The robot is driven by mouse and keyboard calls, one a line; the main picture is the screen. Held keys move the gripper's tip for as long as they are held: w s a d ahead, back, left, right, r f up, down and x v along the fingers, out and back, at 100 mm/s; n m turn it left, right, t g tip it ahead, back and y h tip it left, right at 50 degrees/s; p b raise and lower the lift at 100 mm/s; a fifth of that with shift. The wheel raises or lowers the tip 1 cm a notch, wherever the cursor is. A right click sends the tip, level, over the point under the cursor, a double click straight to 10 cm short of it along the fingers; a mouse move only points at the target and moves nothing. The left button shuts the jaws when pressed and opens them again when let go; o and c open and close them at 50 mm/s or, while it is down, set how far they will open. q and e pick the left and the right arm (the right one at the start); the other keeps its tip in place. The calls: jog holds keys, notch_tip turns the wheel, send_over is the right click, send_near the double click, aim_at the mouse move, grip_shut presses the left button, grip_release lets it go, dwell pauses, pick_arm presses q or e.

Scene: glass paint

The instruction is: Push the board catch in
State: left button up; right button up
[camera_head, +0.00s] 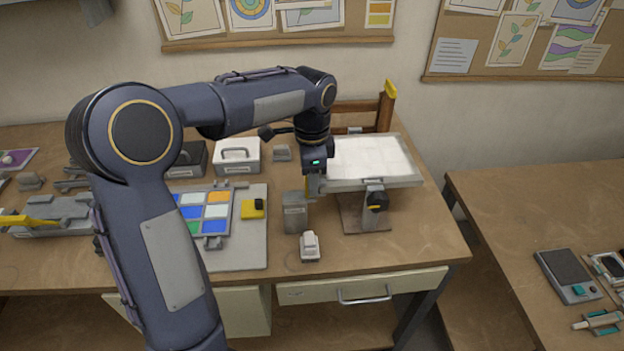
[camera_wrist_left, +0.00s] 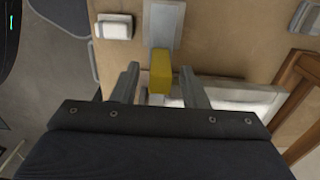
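A yellow catch (camera_wrist_left: 160,72) shows in the left wrist view at the end of a grey block (camera_wrist_left: 163,22). In the head view, the grey block (camera_head: 295,212) stands by the near left corner of the tilted white board (camera_head: 372,158), and a sliver of yellow (camera_head: 309,186) shows beside my gripper. My left gripper (camera_head: 314,182) is at that corner. In the left wrist view its fingers (camera_wrist_left: 160,86) are open, one on each side of the yellow catch, with visible gaps. Whether anything touches the catch in depth is unclear. My right gripper is out of view.
A small white device (camera_head: 309,246) sits in front of the grey block. A stand with a black knob (camera_head: 377,201) is under the board. A wooden post with a yellow tip (camera_head: 389,90) rises behind. A coloured glass panel (camera_head: 205,212) lies left. The table's right front is clear.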

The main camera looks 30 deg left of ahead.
pick_arm(q)
notch_tip(320, 180, up, 6)
jog(key=shift+r, duration=0.35)
jog(key=shift+s, duration=0.1)
jog(key=s+n+t+h, duration=0.25)
jog(key=s+n, duration=0.35)
jog(key=s, duration=0.8)
jog(key=s+d+f+n+t+h, duration=0.1)
jog(key=s+d+f+n+t, duration=0.2)
jog(key=s+f+n, duration=0.4)
jog(key=s+d, duration=0.1)
jog(key=s, duration=0.2)
